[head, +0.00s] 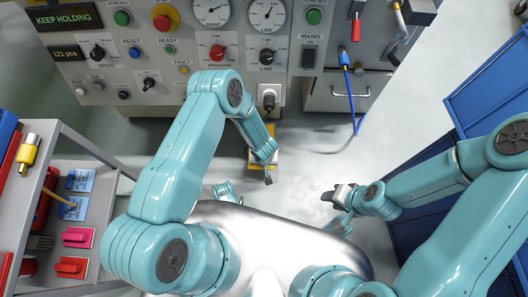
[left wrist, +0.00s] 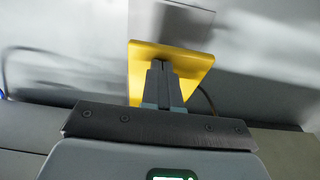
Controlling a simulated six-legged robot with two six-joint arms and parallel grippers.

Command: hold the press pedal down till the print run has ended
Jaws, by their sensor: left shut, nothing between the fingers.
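The press pedal (head: 252,158) is a yellow plate on the floor below the machine, partly hidden under my left arm in the head view. In the left wrist view the yellow pedal (left wrist: 198,64) lies straight ahead. My left gripper (head: 268,179) is shut and empty, and its fingertips (left wrist: 160,66) overlap the pedal plate. I cannot tell how far the plate is pressed. My right gripper (head: 335,196) hangs over bare floor to the right of the pedal, apart from it; its jaw opening is unclear. The machine display (head: 68,18) reads "KEEP HOLDING".
A counter (head: 66,52) shows about "121 pcs". The panel carries a red stop button (head: 161,22), gauges and knobs. A grey shelf cart (head: 112,163) stands at left, blue cabinets (head: 490,85) at right. A blue cable (head: 350,92) hangs near the drawer. Floor around my right gripper is clear.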

